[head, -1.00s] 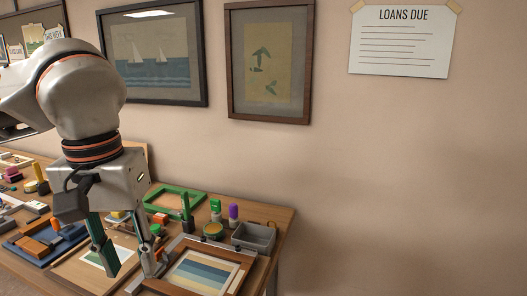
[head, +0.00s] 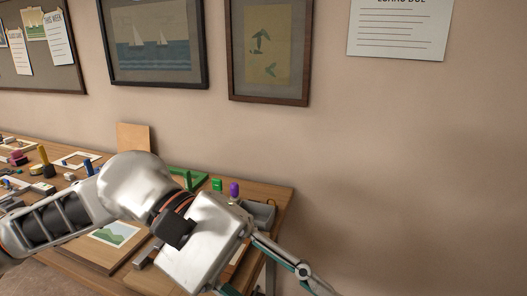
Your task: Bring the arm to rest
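My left arm comes in from the left, low over the worktable (head: 262,191). Its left gripper (head: 270,284) points down and right, near the table's right front edge. One finger reaches out past the edge; the other shows only partly at the bottom of the view. The fingers are spread wide and nothing shows between them. The fingertips are at or beyond the lower frame edge. The gripper body hides most of the framed striped picture on the table. My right gripper is not in view.
A green frame (head: 188,177), a green-labelled jar (head: 217,184), a purple-topped bottle (head: 234,190) and a grey bin (head: 262,213) stand near the back right. A green landscape print (head: 114,233) lies left of the gripper. Space right of the table is clear.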

